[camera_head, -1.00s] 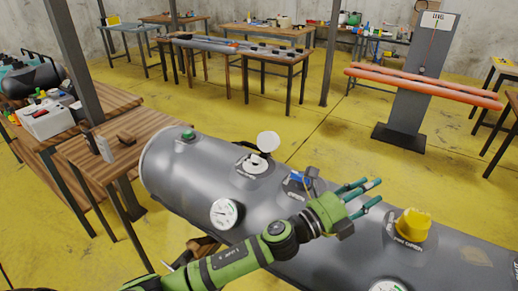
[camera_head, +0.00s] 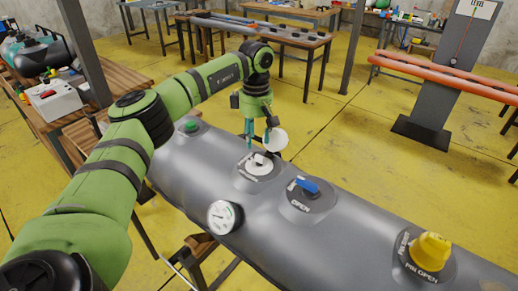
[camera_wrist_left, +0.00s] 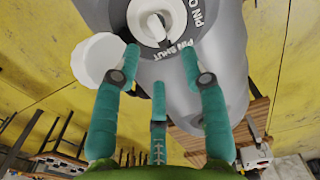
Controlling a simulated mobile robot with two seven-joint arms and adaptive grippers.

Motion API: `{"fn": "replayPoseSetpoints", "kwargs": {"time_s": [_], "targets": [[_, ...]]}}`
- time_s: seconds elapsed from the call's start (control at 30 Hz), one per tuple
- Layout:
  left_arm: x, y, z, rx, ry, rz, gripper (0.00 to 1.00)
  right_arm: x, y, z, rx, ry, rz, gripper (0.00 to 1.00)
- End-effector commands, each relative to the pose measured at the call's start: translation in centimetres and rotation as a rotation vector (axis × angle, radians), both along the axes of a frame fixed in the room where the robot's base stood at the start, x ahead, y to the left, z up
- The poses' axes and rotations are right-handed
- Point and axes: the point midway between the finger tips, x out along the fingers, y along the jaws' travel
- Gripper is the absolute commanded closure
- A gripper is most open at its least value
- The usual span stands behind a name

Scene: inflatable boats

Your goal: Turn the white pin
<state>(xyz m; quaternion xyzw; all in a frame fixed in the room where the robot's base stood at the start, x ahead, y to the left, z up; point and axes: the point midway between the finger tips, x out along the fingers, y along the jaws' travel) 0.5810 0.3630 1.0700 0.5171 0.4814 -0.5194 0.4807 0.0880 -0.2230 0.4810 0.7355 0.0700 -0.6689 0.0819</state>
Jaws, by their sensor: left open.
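The white pin (camera_head: 259,158) stands up from a round white valve (camera_head: 254,170) set in a black ring on the grey inflatable tube (camera_head: 330,225). In the left wrist view the pin (camera_wrist_left: 155,27) is a narrow ridge in the valve's middle, its lower end slanting toward the words "PIN SHUT". A round white cap (camera_head: 275,140) stands open beside the valve, also in the left wrist view (camera_wrist_left: 98,60). My left gripper (camera_head: 258,143) points down just above the valve. Its teal fingers (camera_wrist_left: 160,60) are apart and empty, short of the pin. My right gripper is not in view.
Farther along the tube are a blue valve (camera_head: 306,185) marked "OPEN" and a yellow valve (camera_head: 430,251). A pressure gauge (camera_head: 223,216) sits on the near side and a green knob (camera_head: 191,125) at the far left end. A wooden table (camera_head: 80,135) stands left.

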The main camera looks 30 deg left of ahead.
Motion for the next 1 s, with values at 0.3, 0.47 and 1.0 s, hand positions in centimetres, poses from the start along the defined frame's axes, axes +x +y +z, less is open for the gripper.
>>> {"fn": "replayPoseSetpoints", "kwargs": {"time_s": [0.3, 0.47, 1.0], "targets": [[-0.1, -0.2, -4.6, -0.002, 0.002, -0.003, 0.56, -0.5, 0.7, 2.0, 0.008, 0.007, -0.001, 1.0], [0.0, -0.3, -5.8, -0.004, -0.001, -0.004, 0.56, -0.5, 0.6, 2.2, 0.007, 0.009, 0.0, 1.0], [0.0, -0.3, -6.1, -0.004, -0.002, -0.004, 1.0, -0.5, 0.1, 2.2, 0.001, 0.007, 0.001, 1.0]]}}
